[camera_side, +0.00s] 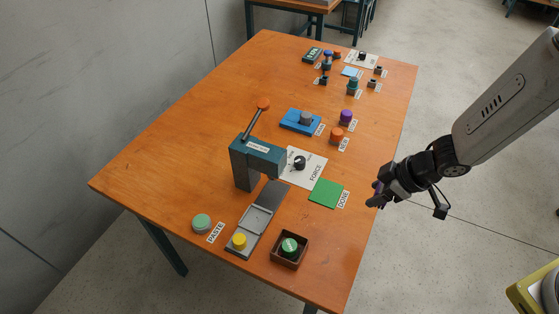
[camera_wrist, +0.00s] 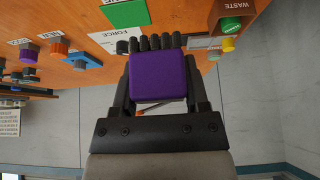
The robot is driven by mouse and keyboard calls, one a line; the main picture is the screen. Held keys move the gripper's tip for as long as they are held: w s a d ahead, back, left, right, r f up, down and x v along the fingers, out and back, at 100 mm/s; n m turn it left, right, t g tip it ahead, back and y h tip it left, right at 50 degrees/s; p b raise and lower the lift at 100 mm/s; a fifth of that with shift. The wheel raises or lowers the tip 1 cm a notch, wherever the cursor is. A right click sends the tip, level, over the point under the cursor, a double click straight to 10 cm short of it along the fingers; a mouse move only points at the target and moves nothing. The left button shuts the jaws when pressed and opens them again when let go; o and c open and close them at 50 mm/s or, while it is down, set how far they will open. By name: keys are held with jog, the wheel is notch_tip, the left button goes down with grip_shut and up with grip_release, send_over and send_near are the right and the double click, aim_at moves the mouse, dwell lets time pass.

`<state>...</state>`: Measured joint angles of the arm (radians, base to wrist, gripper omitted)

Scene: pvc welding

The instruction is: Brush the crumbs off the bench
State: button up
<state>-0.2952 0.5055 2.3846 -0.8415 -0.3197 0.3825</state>
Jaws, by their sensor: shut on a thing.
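The bench (camera_side: 200,130) has an orange-brown wooden top. My gripper (camera_side: 376,197) hangs at the bench's right edge in the side view, beyond the green square. In the wrist view my gripper (camera_wrist: 160,80) is shut on a brush (camera_wrist: 158,76) with a purple block body and a row of dark bristles. The bristles point toward the bench's edge side in that view, and floor shows to the right. I cannot make out any crumbs on the bench in either view.
A teal press (camera_side: 255,160) with a lever stands mid-bench. The green DONE square (camera_side: 327,193), FORCE card (camera_side: 303,167), brown box (camera_side: 289,249) with a green lid-like piece, PASTE pot (camera_side: 201,222) and blue block (camera_side: 300,121) surround it. The left side is clear.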

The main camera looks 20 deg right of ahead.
dwell(0.3)
jog(key=o, duration=0.4)
jog(key=shift+c, duration=1.4)
jog(key=shift+w+a, duration=0.15)
jog(key=w+a+f+n+g, duration=0.2)
jog(key=w+a+n+g, duration=0.1)
jog(key=a+n, duration=0.4)
jog(key=w+a+f+n+g, duration=0.3)
jog(key=a+n+g, duration=0.2)
jog(key=a+n, duration=0.3)
jog(key=shift+w+a+f+n, duration=0.25)
jog(key=shift+w+n, duration=0.1)
jog(key=shift+n, duration=1.15)
